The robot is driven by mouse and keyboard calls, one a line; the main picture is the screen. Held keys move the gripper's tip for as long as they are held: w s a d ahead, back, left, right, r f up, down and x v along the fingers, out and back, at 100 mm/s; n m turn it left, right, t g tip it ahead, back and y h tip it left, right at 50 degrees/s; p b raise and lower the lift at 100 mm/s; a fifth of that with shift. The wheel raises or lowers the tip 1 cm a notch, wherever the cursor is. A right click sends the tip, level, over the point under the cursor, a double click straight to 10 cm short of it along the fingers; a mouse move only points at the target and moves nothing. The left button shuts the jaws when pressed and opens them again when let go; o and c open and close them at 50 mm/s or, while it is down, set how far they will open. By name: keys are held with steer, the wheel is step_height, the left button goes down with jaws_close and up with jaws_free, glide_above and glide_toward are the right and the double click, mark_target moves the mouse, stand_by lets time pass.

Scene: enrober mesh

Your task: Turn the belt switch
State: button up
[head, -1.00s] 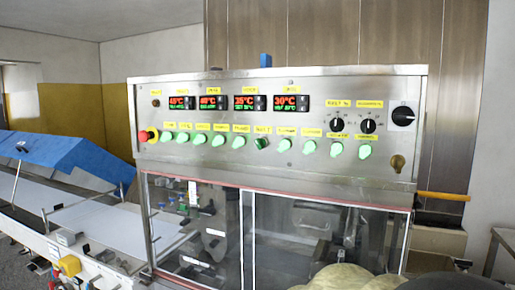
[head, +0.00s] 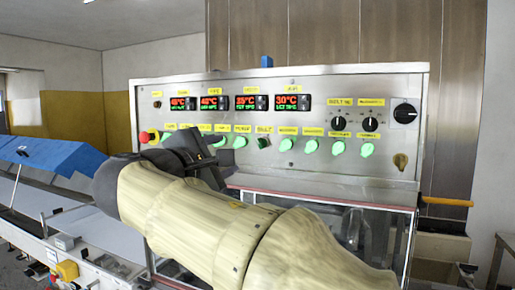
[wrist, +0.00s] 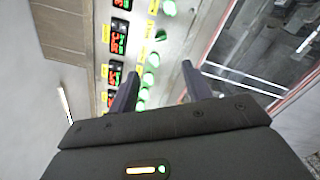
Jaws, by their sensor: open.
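The belt switch (head: 263,142) is a dark green knob under a yellow label in the lower row of the steel control panel (head: 320,82). It looks darker than the bright green knobs beside it, and in the wrist view it appears to be the dark knob (wrist: 161,35) beyond the fingertips. My gripper (head: 219,155) is open and empty, left of the switch and in front of the panel. In the wrist view its two fingers (wrist: 160,74) are spread apart, pointing along the row. I see no contact with the switch.
Several bright green knobs (head: 311,147) flank the belt switch. A red emergency stop (head: 146,137) is at the panel's left end. Black dials (head: 370,124) sit at upper right. Glass doors lie below, and a blue-covered conveyor (head: 45,155) is at left.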

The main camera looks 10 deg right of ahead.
mark_target(259, 144)
steer(key=shift+w+d, duration=0.1)
steer(key=p+x, duration=0.5)
steer(key=x, duration=1.2)
steer(key=shift+w+d+f, duration=0.1)
steer(key=shift+f, duration=0.05)
steer(key=c, duration=1)
